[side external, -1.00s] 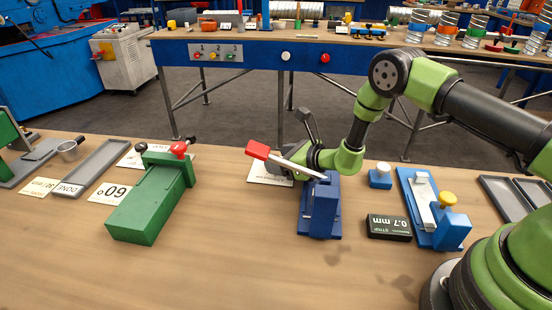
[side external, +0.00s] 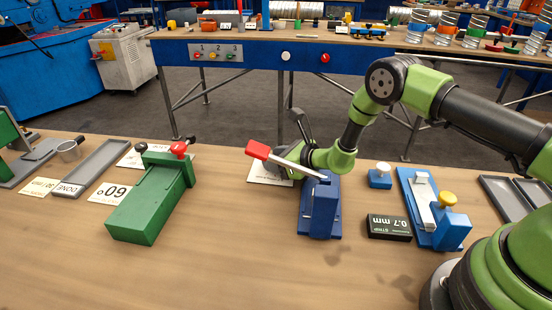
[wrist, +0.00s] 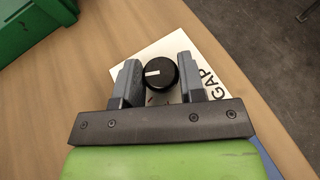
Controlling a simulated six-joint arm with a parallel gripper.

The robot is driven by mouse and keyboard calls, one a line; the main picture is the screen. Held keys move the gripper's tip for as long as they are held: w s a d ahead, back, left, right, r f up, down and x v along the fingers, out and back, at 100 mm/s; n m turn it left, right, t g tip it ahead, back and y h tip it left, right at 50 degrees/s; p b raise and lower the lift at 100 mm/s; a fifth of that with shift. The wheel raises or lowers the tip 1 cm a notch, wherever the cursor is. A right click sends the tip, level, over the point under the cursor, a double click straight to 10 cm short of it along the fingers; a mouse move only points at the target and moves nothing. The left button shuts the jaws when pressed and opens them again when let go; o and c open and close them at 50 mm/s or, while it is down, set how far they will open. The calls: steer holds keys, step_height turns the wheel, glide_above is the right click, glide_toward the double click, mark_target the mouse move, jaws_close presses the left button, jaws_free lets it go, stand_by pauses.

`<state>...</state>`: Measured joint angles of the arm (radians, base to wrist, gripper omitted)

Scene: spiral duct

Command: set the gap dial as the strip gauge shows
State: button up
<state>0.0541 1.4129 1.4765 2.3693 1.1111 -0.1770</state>
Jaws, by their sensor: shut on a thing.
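The gap dial (wrist: 160,72) is a round black knob with a white mark, which points left in the wrist view. It sits by a white card (wrist: 205,58) lettered GAP. My gripper (wrist: 161,80) has one finger on each side of the dial and is shut on it. In the side view my gripper (side external: 284,166) is low behind the blue shear-like tool (side external: 322,210) with a red-handled lever (side external: 258,150), and the dial is hidden there. The strip gauge (side external: 389,228) is a black block reading 0.7 mm, right of the blue tool.
A green machine (side external: 145,205) with red and black knobs stands at the left, beside a card reading 60° (side external: 110,193). A blue fixture (side external: 449,228) with a yellow knob is at the right. The front middle of the wooden bench is clear.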

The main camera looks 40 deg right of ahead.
steer(key=shift+n+y, duration=0.4)
steer(key=n+g+y, duration=0.1)
steer(key=n+y, duration=0.1)
steer(key=n+g+y, duration=0.1)
steer(key=shift+w+d+n+g+y, duration=0.2)
steer(key=shift+d+n+g+y, duration=0.1)
steer(key=shift+n+y, duration=0.1)
steer(key=shift+a+n+g+y, duration=0.1)
steer(key=shift+n+g+y, duration=1.1)
steer(key=shift+n+g, duration=0.25)
steer(key=shift+r+n+g+y, duration=0.1)
steer(key=shift+n+g+y, duration=0.2)
steer(key=shift+n+g, duration=0.2)
steer(key=o, duration=0.9)
steer(key=shift+c, duration=0.2)
